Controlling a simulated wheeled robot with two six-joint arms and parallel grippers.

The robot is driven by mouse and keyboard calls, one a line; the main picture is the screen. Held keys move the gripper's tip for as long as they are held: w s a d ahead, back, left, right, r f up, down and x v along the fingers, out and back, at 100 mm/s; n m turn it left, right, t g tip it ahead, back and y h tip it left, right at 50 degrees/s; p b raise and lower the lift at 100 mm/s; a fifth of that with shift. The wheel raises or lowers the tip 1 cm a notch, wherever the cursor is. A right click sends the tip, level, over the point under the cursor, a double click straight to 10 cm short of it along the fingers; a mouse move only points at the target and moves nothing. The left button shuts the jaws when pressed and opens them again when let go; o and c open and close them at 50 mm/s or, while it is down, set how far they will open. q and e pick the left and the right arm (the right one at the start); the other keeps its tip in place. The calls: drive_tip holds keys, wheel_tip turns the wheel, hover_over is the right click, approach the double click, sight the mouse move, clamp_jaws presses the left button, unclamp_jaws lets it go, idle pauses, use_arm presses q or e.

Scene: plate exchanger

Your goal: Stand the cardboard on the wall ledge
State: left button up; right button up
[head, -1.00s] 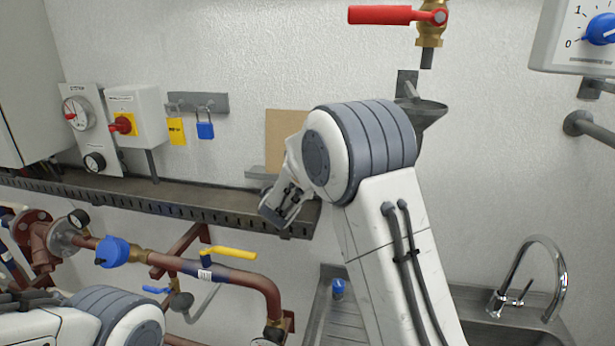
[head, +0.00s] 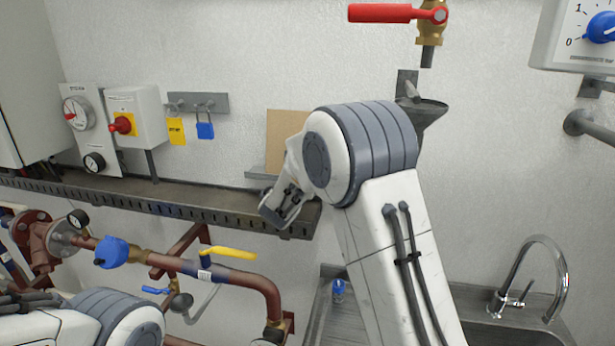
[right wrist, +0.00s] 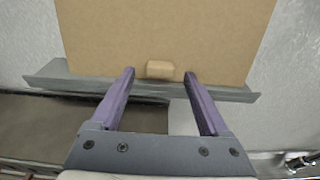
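The brown cardboard (head: 286,126) stands upright against the white wall, its lower edge at a small grey wall ledge (head: 257,173). The right wrist view shows the cardboard (right wrist: 165,35) close up, with a small tan block (right wrist: 160,69) on its lower face and the grey ledge (right wrist: 70,82) along its bottom. My right gripper (right wrist: 158,72) is open, its two purple fingers apart on either side of the block, not closed on it. Whether the fingertips touch the cardboard I cannot tell. My right arm partly hides the cardboard in the head view. My left gripper is not in view.
A long dark shelf (head: 130,196) runs below the ledge. A yellow tag and a blue padlock (head: 205,130) hang from a rack at left. Pipes with a yellow-handled valve (head: 230,252) lie below. A funnel (head: 420,112) and a sink (head: 510,335) are at right.

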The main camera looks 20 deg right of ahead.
drive_tip(key=b+v, duration=0.4)
drive_tip(key=v, duration=0.6)
drive_tip(key=shift+s, duration=0.3)
drive_tip(key=shift+a, duration=0.15)
drive_tip(key=s+a+f+m+g+y, duration=0.3)
drive_tip(key=s+m, duration=0.4)
drive_tip(key=s, duration=0.5)
drive_tip(key=s+a+f+m+g+y+b, duration=0.1)
drive_tip(key=s+a+f+m+g+y, duration=0.2)
drive_tip(key=s, duration=0.9)
drive_tip(key=s+a+f+m+g+y, duration=0.4)
drive_tip(key=s+a+f+m+g, duration=0.3)
drive_tip(key=s+a+f+m, duration=0.3)
drive_tip(key=shift+s+f+m+b, duration=0.3)
drive_tip(key=shift+s+f+m, duration=0.25)
drive_tip(key=shift+s+m, duration=0.55)
drive_tip(key=shift+a, duration=0.1)
